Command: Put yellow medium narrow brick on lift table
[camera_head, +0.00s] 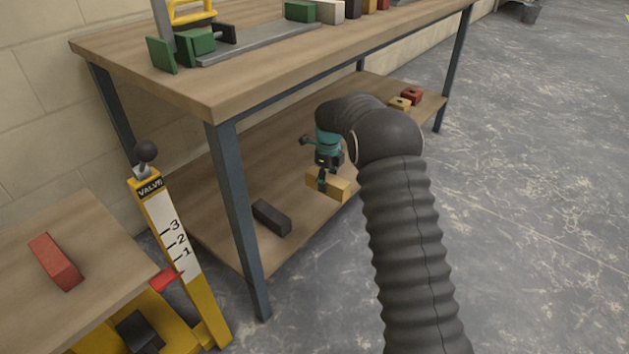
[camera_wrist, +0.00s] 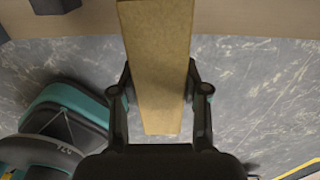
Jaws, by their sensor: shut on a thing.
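The yellow brick (camera_head: 337,188) is held in my gripper (camera_head: 322,182), near the front edge of the workbench's lower shelf. In the wrist view the brick (camera_wrist: 157,50) runs lengthwise between the two fingers of my gripper (camera_wrist: 158,92), which touch its sides. Grey floor shows around and below it there, with the wooden edge at the top. The lift table (camera_head: 85,215) is at the lower left, with a wooden top and a yellow frame. A red brick (camera_head: 56,262) lies on its top. The lift table is not seen in the wrist view.
The workbench (camera_head: 170,78) has a front leg (camera_head: 236,200) between my gripper and the lift table. A dark brick (camera_head: 271,217) lies on the lower shelf. The yellow valve post (camera_head: 175,250) stands beside the lift table. Floor at the right is clear.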

